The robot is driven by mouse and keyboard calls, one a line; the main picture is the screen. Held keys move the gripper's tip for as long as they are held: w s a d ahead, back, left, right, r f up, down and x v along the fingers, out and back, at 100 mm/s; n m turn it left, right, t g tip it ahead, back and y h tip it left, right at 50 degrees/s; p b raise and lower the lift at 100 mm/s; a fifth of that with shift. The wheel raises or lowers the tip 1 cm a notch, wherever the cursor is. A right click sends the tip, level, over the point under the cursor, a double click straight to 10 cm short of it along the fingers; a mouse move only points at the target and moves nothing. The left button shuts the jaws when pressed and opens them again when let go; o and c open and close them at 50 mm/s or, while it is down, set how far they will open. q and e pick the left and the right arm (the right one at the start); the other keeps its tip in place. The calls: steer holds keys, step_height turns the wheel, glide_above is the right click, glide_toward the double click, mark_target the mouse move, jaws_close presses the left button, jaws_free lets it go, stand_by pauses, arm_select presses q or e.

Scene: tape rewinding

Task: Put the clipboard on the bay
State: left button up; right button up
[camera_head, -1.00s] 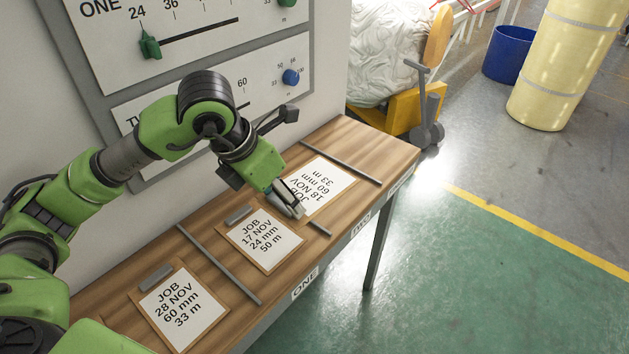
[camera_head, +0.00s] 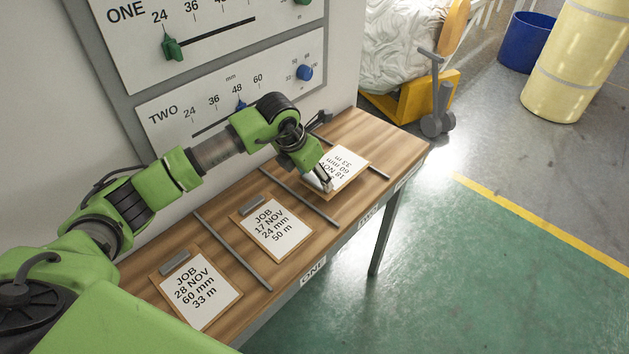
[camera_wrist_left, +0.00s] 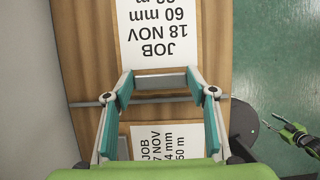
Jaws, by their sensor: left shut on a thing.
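The clipboard (camera_head: 347,162) reading JOB, 18 NOV, 60 mm, 33 m is at the far end of the wooden bench. In the head view it overlaps the far grey divider bar (camera_head: 378,172); the height between them is unclear. My left gripper (camera_head: 327,183) is shut on its near edge. In the left wrist view the clipboard (camera_wrist_left: 157,30) extends beyond the fingertips (camera_wrist_left: 165,88). The TWO label (camera_head: 368,216) marks the bench front between the middle divider (camera_head: 300,195) and the far one. My right gripper (camera_wrist_left: 278,124) appears small at the right of the wrist view; its jaws are unclear.
Clipboards reading 17 NOV (camera_head: 272,229) and 28 NOV (camera_head: 202,290) lie nearer on the bench, with another divider (camera_head: 233,252) between them. A wall panel (camera_head: 228,90) with sliders stands behind. Green floor (camera_head: 450,270) is clear in front.

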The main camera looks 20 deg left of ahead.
mark_target(313, 181)
arm_select(q)
steer(key=shift+w+f, duration=0.2)
steer(key=shift+f, duration=0.15)
step_height(313, 181, down, 3)
steer(key=shift+r+p, duration=0.1)
steer(key=shift+p, duration=0.3)
steer(key=o, duration=1.2)
steer(key=shift+r, duration=0.1)
steer(key=b+v, duration=0.2)
steer(key=v, duration=1)
steer(key=shift+b, duration=0.3)
